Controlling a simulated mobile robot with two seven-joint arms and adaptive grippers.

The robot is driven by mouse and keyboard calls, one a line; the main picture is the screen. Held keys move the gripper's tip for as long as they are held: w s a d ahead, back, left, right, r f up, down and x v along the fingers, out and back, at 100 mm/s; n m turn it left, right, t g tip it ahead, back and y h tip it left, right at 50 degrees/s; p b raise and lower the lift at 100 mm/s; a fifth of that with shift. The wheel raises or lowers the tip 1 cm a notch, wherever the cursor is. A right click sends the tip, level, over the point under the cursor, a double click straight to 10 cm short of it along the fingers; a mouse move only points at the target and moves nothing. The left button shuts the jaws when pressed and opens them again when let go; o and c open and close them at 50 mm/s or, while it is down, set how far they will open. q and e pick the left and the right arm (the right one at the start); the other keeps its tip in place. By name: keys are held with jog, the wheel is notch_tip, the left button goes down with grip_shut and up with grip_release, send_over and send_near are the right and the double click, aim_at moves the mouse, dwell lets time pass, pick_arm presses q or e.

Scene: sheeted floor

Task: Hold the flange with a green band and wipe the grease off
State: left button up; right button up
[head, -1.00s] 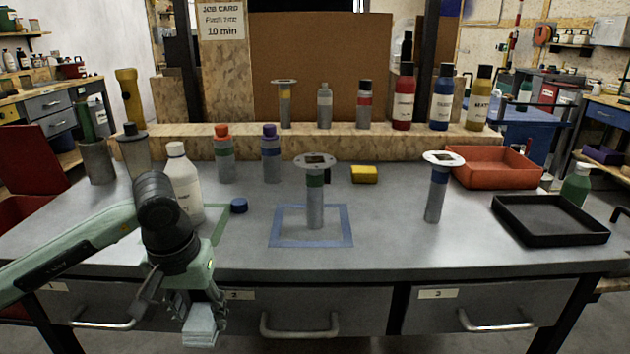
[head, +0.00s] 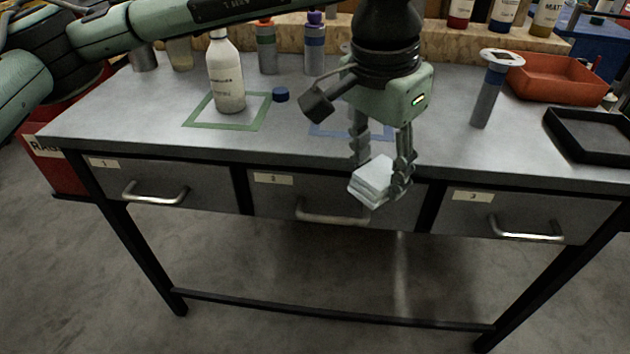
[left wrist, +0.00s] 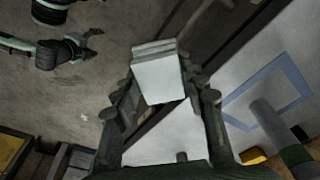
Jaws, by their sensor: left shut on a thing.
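My left gripper (head: 378,170) is shut on a folded white cloth (head: 370,182) and holds it in front of the table's front edge, by the middle drawer. The cloth also shows between the fingers in the left wrist view (left wrist: 159,75). The flange with a green band (left wrist: 268,120) stands upright by the blue square in the left wrist view, apart from the cloth. Its top is cut off there, and my left gripper hides most of it in the head view. A dark gripper-like end of my right arm (left wrist: 75,48) shows small in the left wrist view; its fingers are unclear.
A flange with a blue band (head: 487,95) stands to the right. A red tray (head: 555,80) and black tray (head: 560,143) lie right. A yellow sponge (left wrist: 252,156) lies near the green-banded flange.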

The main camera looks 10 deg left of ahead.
pick_arm(q)
jog(key=w+d+r, duration=0.2)
jog(key=d+r, duration=0.1)
jog(key=r, duration=0.2)
jog(key=w+a+r+n, duration=0.3)
jog(key=w+r+n, duration=0.1)
jog(key=w+r, duration=0.3)
jog(key=w+a+r+n+y, duration=0.1)
jog(key=w+a+r+n, duration=0.2)
jog(key=w+r, duration=0.5)
jog(key=w+n, duration=0.1)
jog(key=w, duration=0.2)
jog(key=shift+a+r+n, duration=0.2)
jog(key=shift+r+n, duration=0.1)
